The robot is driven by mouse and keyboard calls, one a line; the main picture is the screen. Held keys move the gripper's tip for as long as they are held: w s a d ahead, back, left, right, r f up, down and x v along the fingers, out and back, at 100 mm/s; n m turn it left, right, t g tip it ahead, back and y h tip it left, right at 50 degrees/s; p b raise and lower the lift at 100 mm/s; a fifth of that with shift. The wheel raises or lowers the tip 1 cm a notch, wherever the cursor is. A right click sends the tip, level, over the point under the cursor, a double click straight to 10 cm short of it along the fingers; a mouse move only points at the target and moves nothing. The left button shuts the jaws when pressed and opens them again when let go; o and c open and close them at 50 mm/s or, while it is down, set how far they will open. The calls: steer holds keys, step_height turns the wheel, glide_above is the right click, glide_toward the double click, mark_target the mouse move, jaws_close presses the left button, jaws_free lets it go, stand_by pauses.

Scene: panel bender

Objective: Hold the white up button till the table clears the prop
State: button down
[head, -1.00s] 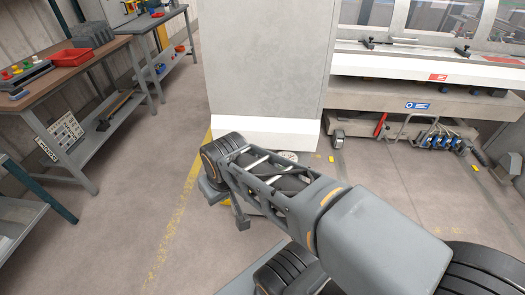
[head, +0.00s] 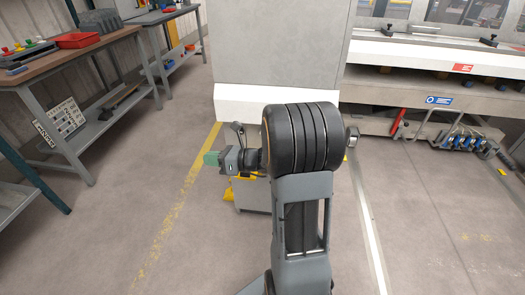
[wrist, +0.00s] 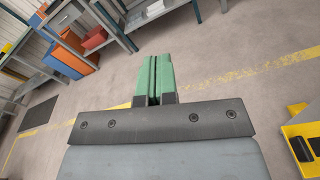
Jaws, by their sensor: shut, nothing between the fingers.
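My gripper (head: 211,158) is shut and empty, its green fingers pointing left in the head view. The fingers (wrist: 153,78) also show together in the wrist view, over bare floor. The panel bender's long grey table (head: 420,88) is at the right, well away from my gripper. I cannot make out the prop under it, and I cannot pick out a white up button in either view. A yellow unit (wrist: 301,132) with dark parts is at the lower right of the wrist view. Part of a grey-and-yellow box (head: 252,197) shows below my wrist.
A workbench (head: 75,70) with a red tray (head: 77,40) and a box with coloured buttons (head: 22,54) stands at the left. A tall grey cabinet (head: 280,45) stands ahead. The floor between bench and cabinet is clear.

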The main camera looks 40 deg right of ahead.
steer(key=w+d+f+m+t+h+b, duration=0.1)
steer(key=d+f+m+t+h, duration=0.3)
steer(key=d+m, duration=0.4)
steer(key=w+d+f+m+t+h+b, duration=0.2)
steer(key=d+f+m+t+h+b, duration=0.2)
steer(key=d+f+m+h, duration=0.3)
steer(key=d+m+h, duration=0.1)
steer(key=d+m, duration=0.1)
steer(key=d, duration=0.2)
steer(key=shift+d+f+t, duration=0.25)
steer(key=shift+f+t, duration=0.05)
steer(key=shift+t, duration=0.1)
steer(key=w+d+b, duration=0.1)
steer(key=w+d, duration=0.5)
steer(key=shift+b, duration=0.35)
steer(key=shift+w+d, duration=0.6)
steer(key=shift+w, duration=0.15)
stand_by(1.7)
steer(key=shift+s, duration=0.1)
stand_by(0.7)
steer(key=shift+s+a, duration=0.55)
steer(key=shift+a, duration=0.05)
